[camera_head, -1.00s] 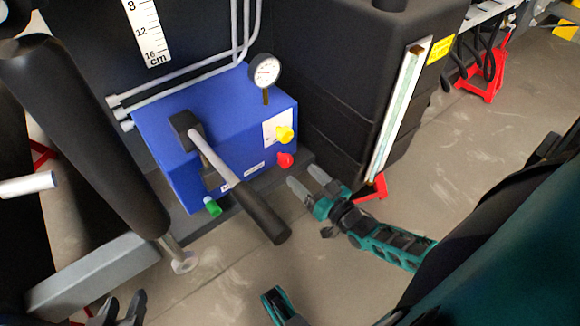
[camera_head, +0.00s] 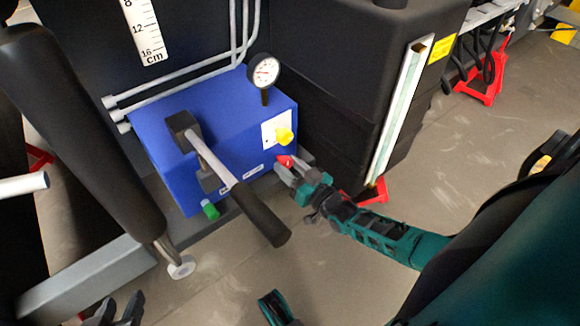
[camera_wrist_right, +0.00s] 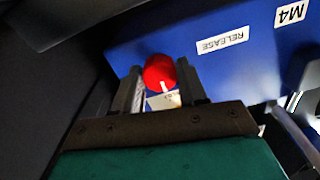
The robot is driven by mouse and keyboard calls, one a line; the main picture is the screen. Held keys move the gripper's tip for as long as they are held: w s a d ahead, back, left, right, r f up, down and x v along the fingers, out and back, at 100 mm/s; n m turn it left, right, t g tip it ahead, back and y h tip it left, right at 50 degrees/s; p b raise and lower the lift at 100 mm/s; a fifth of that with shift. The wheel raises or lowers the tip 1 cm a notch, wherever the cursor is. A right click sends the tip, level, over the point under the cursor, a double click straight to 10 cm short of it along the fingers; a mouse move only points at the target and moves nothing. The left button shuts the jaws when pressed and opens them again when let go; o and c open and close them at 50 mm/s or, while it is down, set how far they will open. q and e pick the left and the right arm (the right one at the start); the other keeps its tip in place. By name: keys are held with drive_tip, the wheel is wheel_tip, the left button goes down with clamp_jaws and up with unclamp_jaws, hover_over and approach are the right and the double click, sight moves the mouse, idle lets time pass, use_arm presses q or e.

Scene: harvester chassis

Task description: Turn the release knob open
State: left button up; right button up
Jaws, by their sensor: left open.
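The release knob (camera_head: 284,160) is red and sits low on the front right of the blue box (camera_head: 165,150). In the right wrist view the red knob (camera_wrist_right: 159,72) has a white line pointing down the picture, with a RELEASE label (camera_wrist_right: 222,40) beside it. My right gripper (camera_head: 291,170) is at the knob, with one finger on each side. In the right wrist view its fingers (camera_wrist_right: 160,88) appear to touch the knob's sides. My left gripper (camera_head: 119,310) is open and empty at the bottom left edge, far from the knob.
A yellow knob (camera_head: 284,136) is just above the red one. A lever with a black grip (camera_head: 262,218) sticks out in front of the box. A gauge (camera_head: 264,71) stands on top. A black tank (camera_head: 340,90) is close on the right. The floor in front is clear.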

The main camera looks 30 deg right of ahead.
drive_tip(key=c, duration=0.6)
